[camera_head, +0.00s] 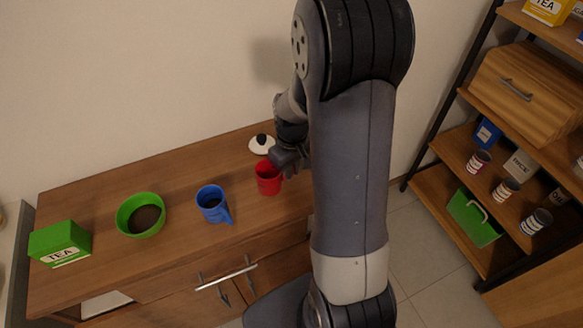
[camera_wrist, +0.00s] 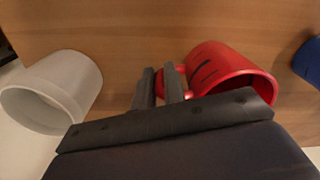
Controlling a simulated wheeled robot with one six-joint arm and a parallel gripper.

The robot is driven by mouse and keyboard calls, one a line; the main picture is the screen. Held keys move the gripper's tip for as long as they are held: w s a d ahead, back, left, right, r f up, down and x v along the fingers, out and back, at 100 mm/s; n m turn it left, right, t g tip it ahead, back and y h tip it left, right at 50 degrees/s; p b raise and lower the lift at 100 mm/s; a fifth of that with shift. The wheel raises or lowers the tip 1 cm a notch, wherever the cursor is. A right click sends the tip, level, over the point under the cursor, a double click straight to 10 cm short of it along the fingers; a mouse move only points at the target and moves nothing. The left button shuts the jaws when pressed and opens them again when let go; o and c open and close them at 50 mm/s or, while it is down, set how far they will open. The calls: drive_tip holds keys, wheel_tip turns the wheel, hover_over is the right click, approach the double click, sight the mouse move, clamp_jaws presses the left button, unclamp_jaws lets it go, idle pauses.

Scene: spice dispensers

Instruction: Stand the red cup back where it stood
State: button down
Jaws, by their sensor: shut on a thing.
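The red cup (camera_head: 268,180) is upright at the right part of the wooden counter, right of the blue mug. Its base is on or just above the counter top; I cannot tell which. My gripper (camera_head: 286,160) reaches it from behind and to the right. In the wrist view the two fingers (camera_wrist: 160,84) are closed on the handle of the red cup (camera_wrist: 225,68), at the left side of its body. The cup's mouth shows dark inside. The spot where the cup stood is not marked in either view.
The blue mug (camera_head: 212,203), a green bowl (camera_head: 130,220) with dark contents and a green tea box (camera_head: 60,243) stand to the left. A white open container (camera_wrist: 62,88) is beside the fingers. Shelves stand right.

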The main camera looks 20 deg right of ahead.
drive_tip(key=shift+f, duration=0.2)
drive_tip(key=c, duration=1.5)
unclamp_jaws()
wheel_tip(320, 180, up, 12)
drive_tip(key=shift+r, duration=0.2)
